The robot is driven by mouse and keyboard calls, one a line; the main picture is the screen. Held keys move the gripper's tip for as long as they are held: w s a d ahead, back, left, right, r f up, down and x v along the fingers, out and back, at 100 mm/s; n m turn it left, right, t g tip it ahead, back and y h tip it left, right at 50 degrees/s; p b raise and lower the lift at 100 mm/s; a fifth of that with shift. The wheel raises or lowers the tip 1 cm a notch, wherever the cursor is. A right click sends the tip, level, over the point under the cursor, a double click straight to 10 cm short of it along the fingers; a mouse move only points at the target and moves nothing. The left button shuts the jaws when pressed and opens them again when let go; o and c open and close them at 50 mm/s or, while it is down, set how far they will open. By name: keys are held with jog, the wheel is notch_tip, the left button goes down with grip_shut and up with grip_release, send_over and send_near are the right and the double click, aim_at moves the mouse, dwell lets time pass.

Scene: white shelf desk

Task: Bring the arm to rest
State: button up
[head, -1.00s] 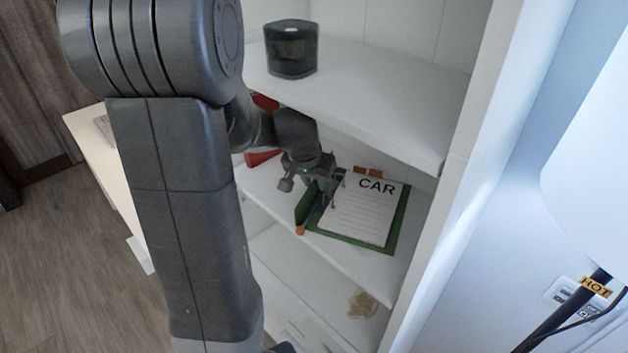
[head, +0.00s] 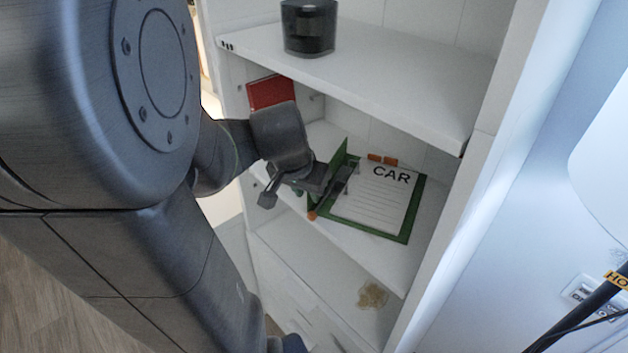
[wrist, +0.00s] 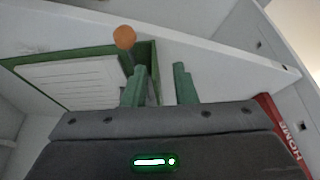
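My gripper (head: 348,180) is at the middle shelf, beside the upright panel at the left of a green-framed board. In the wrist view, its two green-looking fingers (wrist: 160,80) stand apart, with nothing seen held between them. The green board (head: 405,238) holds a white lined sheet (head: 370,205) marked "CAR". The board also shows beyond the fingers in the wrist view (wrist: 35,58). An orange ball (wrist: 124,37) sits near the left finger in that view. Whether a finger touches the panel, I cannot tell.
The upper shelf (head: 400,80) hangs above the gripper and bears a dark cylindrical container (head: 309,28). A red book (head: 270,92) stands behind my wrist. A tan patch (head: 372,295) lies on the lower shelf. The cabinet's right side wall (head: 470,220) bounds the space.

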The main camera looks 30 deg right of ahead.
jog(key=shift+s+a, duration=0.45)
jog(key=shift+a, duration=0.1)
jog(key=shift+w+d, duration=0.1)
jog(key=shift+d, duration=0.05)
jog(key=w+d, duration=0.2)
jog(key=d, duration=0.1)
jog(key=w+d+p, duration=0.1)
jog(key=w+d, duration=0.1)
jog(key=d, duration=0.1)
jog(key=w+d+p, duration=0.1)
jog(key=w+d, duration=0.1)
jog(key=w, duration=0.1)
jog(key=shift+d, duration=0.4)
jog(key=shift+w+d+f+p, duration=0.3)
jog(key=shift+d+p, duration=0.05)
jog(key=shift+p, duration=0.05)
jog(key=shift+f, duration=0.45)
jog(key=shift+r, duration=0.1)
jog(key=shift+r, duration=0.1)
